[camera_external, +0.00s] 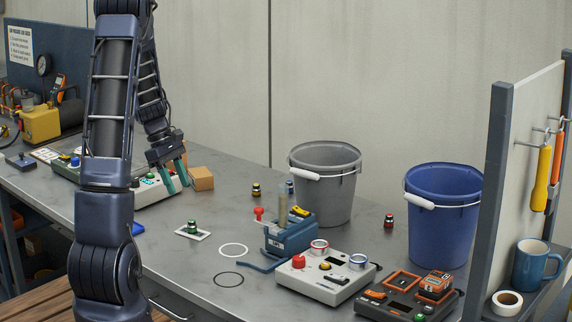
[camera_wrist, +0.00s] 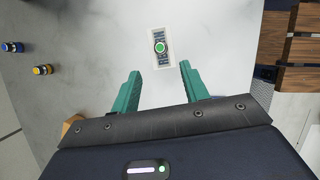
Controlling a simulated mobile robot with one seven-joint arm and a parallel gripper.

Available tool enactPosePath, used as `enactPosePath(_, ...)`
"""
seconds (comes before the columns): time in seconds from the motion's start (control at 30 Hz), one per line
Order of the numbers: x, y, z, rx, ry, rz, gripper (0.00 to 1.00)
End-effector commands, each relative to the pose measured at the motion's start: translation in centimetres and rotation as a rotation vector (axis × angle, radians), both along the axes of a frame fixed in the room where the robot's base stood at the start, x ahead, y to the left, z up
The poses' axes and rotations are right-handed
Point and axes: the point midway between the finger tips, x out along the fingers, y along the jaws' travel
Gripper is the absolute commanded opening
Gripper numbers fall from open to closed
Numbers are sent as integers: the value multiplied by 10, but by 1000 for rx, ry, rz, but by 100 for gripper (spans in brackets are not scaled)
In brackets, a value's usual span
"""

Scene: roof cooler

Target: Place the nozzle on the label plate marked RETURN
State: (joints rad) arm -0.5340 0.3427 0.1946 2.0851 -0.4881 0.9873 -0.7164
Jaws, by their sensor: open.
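A small nozzle with a green top (camera_external: 193,226) stands upright on a white label plate (camera_external: 206,236) on the grey bench. In the wrist view the green-topped nozzle (camera_wrist: 160,47) covers the middle of the plate (camera_wrist: 159,31); dark print shows around it, but I cannot read it. My gripper (camera_external: 178,181) is open and empty, up and to the left of the plate in the external view. In the wrist view my gripper's teal fingers (camera_wrist: 160,71) are spread, with the nozzle and plate beyond the gap between their tips. Nothing is between the fingers.
Yellow-banded (camera_external: 256,189), blue (camera_external: 290,186) and red (camera_external: 389,221) nozzles stand farther right. Grey (camera_external: 325,190) and blue (camera_external: 440,220) buckets stand behind a blue fixture (camera_external: 290,238) and control boxes. A cardboard box (camera_external: 202,179) is near my gripper.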

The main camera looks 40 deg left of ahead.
Motion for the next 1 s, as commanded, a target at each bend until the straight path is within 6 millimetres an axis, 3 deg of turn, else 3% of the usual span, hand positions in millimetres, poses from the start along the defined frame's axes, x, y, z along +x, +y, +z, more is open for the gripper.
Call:
enactPosePath(0.23,0,-1,6,4,-5,-8,45)
enactPosePath(0.37,-1,-17,23,23,-32,-70,45)
enactPosePath(0.67,-18,-96,94,126,-158,-391,45)
enactPosePath(1.0,-62,-179,156,264,-297,-775,45)
